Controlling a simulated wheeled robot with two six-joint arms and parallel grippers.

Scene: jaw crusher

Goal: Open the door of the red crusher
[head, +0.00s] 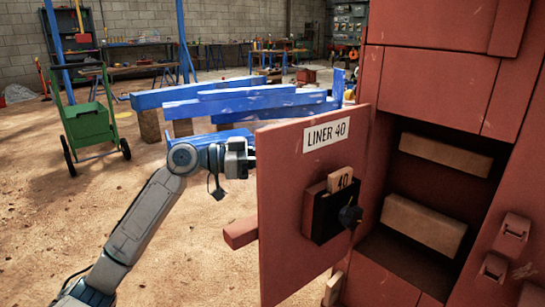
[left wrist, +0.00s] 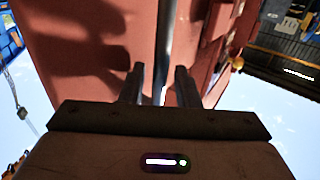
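The red crusher (head: 437,85) stands at the right in the head view. Its door (head: 285,215), labelled "LINER 40" (head: 326,134), stands swung out to the left of a dark opening (head: 435,235). A black holder with a knob (head: 331,217) and a tan block marked "40" (head: 340,180) are on the door. My left gripper (head: 240,160) is at the door's left edge, its fingertips hidden there. In the left wrist view its fingers (left wrist: 158,85) are apart, with a narrow grey strip between or beyond them; contact is unclear. My right gripper is out of view.
Tan blocks (head: 425,228) lie inside the opening. A red bar (head: 240,232) juts out left of the door. Blue beams (head: 245,105) lie behind my left arm, and a green cart (head: 90,125) stands at the left.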

